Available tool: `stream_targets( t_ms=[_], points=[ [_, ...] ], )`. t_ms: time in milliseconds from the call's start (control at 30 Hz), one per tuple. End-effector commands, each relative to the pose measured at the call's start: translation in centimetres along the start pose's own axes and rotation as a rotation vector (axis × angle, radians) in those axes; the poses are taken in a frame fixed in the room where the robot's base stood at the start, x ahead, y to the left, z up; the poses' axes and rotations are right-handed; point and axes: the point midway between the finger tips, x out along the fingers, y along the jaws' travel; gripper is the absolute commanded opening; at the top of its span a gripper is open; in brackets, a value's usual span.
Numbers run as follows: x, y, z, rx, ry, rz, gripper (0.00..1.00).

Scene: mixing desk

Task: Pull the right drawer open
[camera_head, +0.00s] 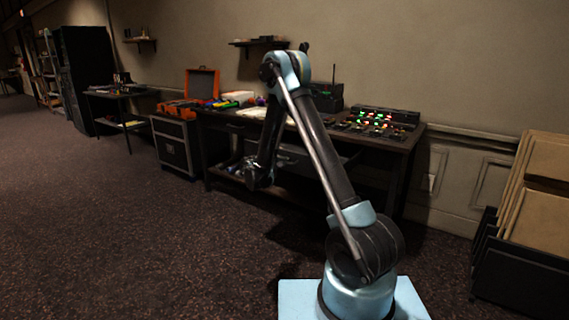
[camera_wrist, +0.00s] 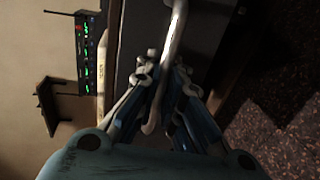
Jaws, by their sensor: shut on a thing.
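In the head view, a drawer front (camera_head: 290,157) sits under the desk top, partly hidden behind my arm. My gripper (camera_head: 252,174) is low in front of the desk, small and dark in this view. In the wrist view, which is turned on its side, my gripper (camera_wrist: 160,110) is shut on a pale, curved metal drawer handle (camera_wrist: 174,40). The handle runs down from the top edge and ends between the fingers. A dark grey drawer front (camera_wrist: 205,30) lies behind it. I cannot tell whether the drawer stands out from the desk.
The desk carries a mixing console (camera_head: 378,125) with lit buttons and a black radio unit (camera_head: 327,97). A dark cabinet (camera_head: 178,147) stands left of the desk. A crate of boards (camera_head: 520,260) is at the right. The carpet (camera_head: 110,240) in front is clear.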

Motion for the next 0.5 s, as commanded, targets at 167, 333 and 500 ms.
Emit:
stream_targets(
  t_ms=[167, 333, 500],
  points=[
    [-0.03, -0.19, 0.04, 0.002, -0.002, -0.004, 0.00],
    [-0.07, -0.15, -0.07, 0.001, 0.000, -0.003, 0.28],
    [-0.09, -0.08, -0.13, 0.001, 0.002, -0.002, 0.28]
  ],
)
